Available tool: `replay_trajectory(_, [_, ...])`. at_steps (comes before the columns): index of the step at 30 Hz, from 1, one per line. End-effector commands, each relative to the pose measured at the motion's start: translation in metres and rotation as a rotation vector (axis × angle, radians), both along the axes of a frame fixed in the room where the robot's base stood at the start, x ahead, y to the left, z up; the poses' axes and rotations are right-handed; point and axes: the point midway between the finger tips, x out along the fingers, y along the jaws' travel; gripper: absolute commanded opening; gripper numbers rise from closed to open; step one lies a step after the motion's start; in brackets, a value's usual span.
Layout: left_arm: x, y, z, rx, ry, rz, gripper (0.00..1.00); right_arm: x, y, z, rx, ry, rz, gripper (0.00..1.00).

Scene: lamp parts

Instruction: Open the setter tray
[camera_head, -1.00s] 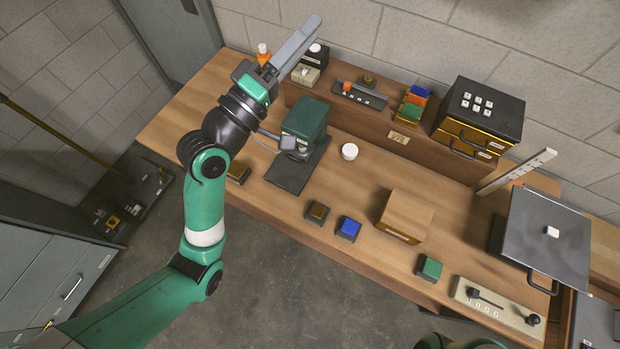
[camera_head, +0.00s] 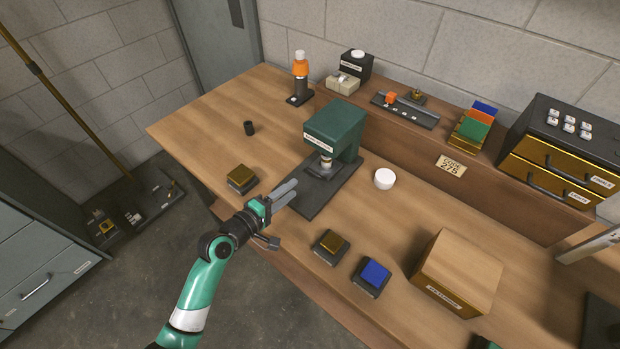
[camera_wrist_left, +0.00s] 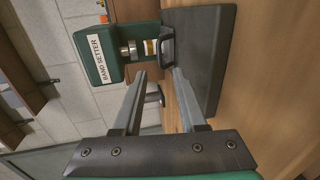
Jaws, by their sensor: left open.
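The green band setter (camera_head: 335,122) stands on a dark base plate (camera_head: 312,200) on the bench. A small metal and brass part (camera_head: 326,165) sits under its head. In the left wrist view the setter (camera_wrist_left: 100,55) shows its "BAND SETTER" label, and a dark, tray-like piece (camera_wrist_left: 168,45) lies beside the metal part, beyond the fingertips. I cannot tell whether the tray is open or shut. My left gripper (camera_head: 294,188) is open and empty at the near left edge of the base plate; its fingers (camera_wrist_left: 158,78) point toward the setter.
A brown-gold block (camera_head: 241,177), another (camera_head: 331,243) and a blue one (camera_head: 375,273) sit on dark pads along the front. A white round lid (camera_head: 384,179) lies right of the setter, a dark cup (camera_head: 249,128) left. A wooden box (camera_head: 458,272) stands at right.

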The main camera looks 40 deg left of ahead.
Motion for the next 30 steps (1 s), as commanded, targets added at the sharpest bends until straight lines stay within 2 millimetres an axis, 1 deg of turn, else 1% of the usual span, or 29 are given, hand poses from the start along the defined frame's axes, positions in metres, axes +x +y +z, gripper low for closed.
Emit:
replay_trajectory(1, [0.012, 0.000, -0.005, 0.002, -0.003, -0.003, 0.41, 0.000, 0.000, -0.007, 0.000, 0.000, 0.000, 0.00])
replay_trajectory(6, [0.050, 0.004, -0.014, 0.003, -0.003, -0.003, 0.41, 0.000, 0.000, -0.023, 0.000, 0.001, 0.000, 0.00])
replay_trajectory(9, [0.069, 0.005, -0.018, 0.001, -0.003, -0.002, 0.41, 0.000, 0.000, -0.030, 0.000, 0.001, 0.000, 0.00])
replay_trajectory(12, [0.081, 0.007, -0.020, 0.002, -0.002, -0.001, 0.41, 0.000, 0.000, -0.035, 0.000, 0.001, 0.000, 0.00])
replay_trajectory(16, [0.089, 0.007, -0.020, 0.001, -0.001, -0.001, 0.41, 0.000, 0.000, -0.036, 0.000, 0.001, 0.000, 0.00])
replay_trajectory(23, [0.089, 0.008, -0.019, 0.001, -0.001, -0.001, 0.41, 0.000, 0.000, -0.035, 0.000, 0.001, 0.000, 0.00])
replay_trajectory(27, [0.089, 0.008, -0.019, 0.001, -0.001, -0.001, 0.16, 0.000, 0.000, -0.035, 0.000, 0.001, 0.000, 0.00])
replay_trajectory(30, [0.089, 0.008, -0.019, 0.001, -0.001, -0.001, 0.00, 0.000, 0.000, -0.035, 0.000, 0.001, 0.000, 0.00])
